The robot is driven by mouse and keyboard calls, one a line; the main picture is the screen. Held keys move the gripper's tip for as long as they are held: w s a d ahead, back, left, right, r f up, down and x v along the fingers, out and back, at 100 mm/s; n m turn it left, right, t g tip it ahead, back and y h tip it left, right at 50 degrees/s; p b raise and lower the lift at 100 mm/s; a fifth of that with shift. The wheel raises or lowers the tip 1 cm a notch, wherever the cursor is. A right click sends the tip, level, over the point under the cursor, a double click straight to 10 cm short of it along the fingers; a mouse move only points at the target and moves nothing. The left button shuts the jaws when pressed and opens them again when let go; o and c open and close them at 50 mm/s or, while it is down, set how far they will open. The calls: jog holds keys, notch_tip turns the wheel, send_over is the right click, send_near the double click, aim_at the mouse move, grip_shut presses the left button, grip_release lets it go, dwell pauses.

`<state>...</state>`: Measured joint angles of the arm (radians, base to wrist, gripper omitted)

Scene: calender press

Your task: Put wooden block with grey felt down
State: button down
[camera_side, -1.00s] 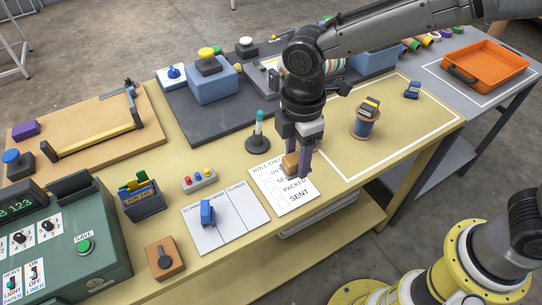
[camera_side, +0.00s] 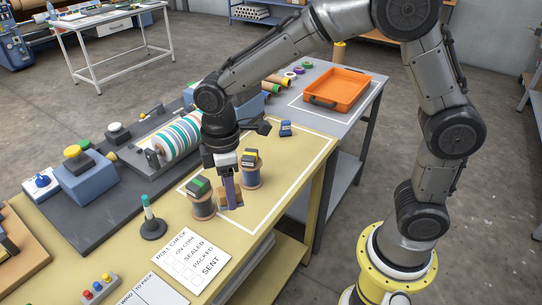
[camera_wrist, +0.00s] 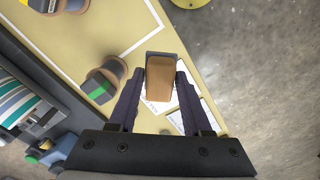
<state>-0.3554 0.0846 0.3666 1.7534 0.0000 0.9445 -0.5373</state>
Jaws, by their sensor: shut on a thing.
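My gripper (camera_side: 229,195) points down near the front edge of the yellow table, beside two spools. Its purple fingers are shut on the wooden block with grey felt. In the wrist view my gripper (camera_wrist: 159,95) has the brown block (camera_wrist: 160,80) between its fingertips, with a grey band along the block's far edge. In the side view the fingers hide most of the block. I cannot tell whether it touches the table.
A spool with a green-marked top (camera_side: 202,200) stands just left of the gripper, and one with a yellow-marked top (camera_side: 250,170) behind it. A small blue object (camera_side: 286,129), an orange tray (camera_side: 338,90), the roll check sheet (camera_side: 192,262) and a marker stand (camera_side: 152,225) are nearby.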

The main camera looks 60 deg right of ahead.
jog(key=s+d+m, duration=0.3)
jog(key=d+m, duration=0.7)
jog(key=d, duration=1.6)
send_over(272, 155)
jog(key=f, duration=0.8)
jog(key=shift+s+a+f, duration=0.15)
jog(key=shift+s+f, duration=0.1)
jog(key=shift+s, duration=0.15)
jog(key=shift+w+d+f, duration=0.2)
jog(key=shift+w+f, duration=0.25)
jog(key=shift+f, duration=1.65)
jog(key=shift+f, duration=0.15)
jog(key=shift+c, duration=1.7)
grip_release()
